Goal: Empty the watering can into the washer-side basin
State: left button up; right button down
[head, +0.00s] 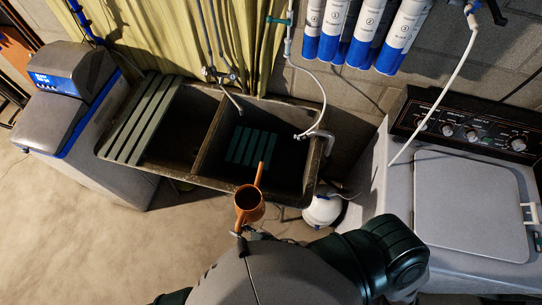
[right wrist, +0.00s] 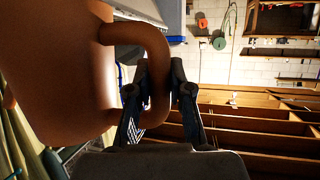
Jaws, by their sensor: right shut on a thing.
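The copper-orange watering can (head: 249,208) is just outside the front rim of the double sink, with its dark opening facing the head camera. Its spout (head: 260,173) points away from me over the washer-side basin (head: 288,163), the right one. My right gripper (head: 241,235) is shut on the can's handle, on the near side. In the right wrist view the fingers (right wrist: 157,75) close around the curved handle (right wrist: 153,45), beside the can body (right wrist: 60,70). I see no water flowing, and cannot tell the exact tilt. My left gripper is not in view.
A green slatted rack (head: 250,146) lies in the washer-side basin. The left basin (head: 181,125) is beside it, with a ribbed drainboard (head: 142,120). A faucet (head: 222,78) and white hose (head: 322,92) hang at the back. The washer (head: 470,190) stands right, the water softener (head: 75,120) left.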

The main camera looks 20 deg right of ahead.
aim_at(237, 228)
notch_tip(237, 228, up, 3)
jog(key=shift+p, duration=1.15)
jog(key=shift+a+r, duration=0.1)
jog(key=shift+r, duration=0.95)
